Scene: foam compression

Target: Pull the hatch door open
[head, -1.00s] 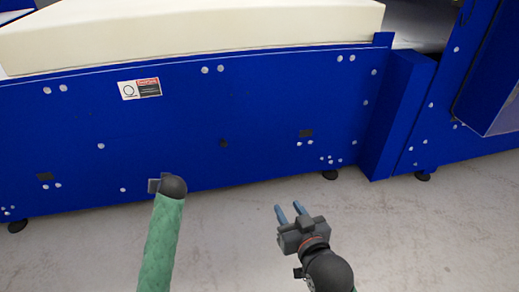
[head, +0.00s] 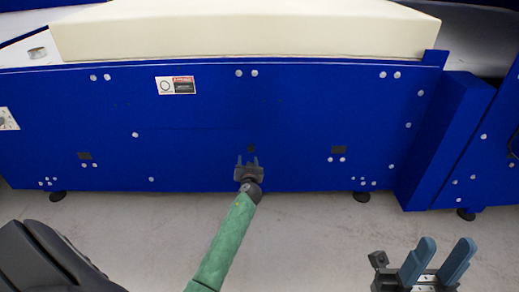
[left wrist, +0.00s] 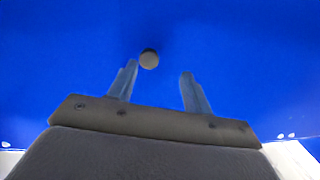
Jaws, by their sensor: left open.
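The blue front panel (head: 200,135) of the machine fills the middle of the head view, with faint seams on it; I cannot clearly tell the hatch door's edges. A small dark round knob (head: 251,148) sits low on this panel. My left gripper (head: 247,159) is open just below and in front of it. In the left wrist view, the knob (left wrist: 149,59) shows beyond the open fingers (left wrist: 159,72), nearer the left finger and not gripped. My right gripper (head: 440,248) is open and empty over the floor at lower right.
A large cream foam block (head: 245,32) lies on top of the machine. A warning label (head: 176,85) and several bolts are on the panel. A blue post (head: 445,140) juts out at right. The grey floor (head: 320,235) in front is clear.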

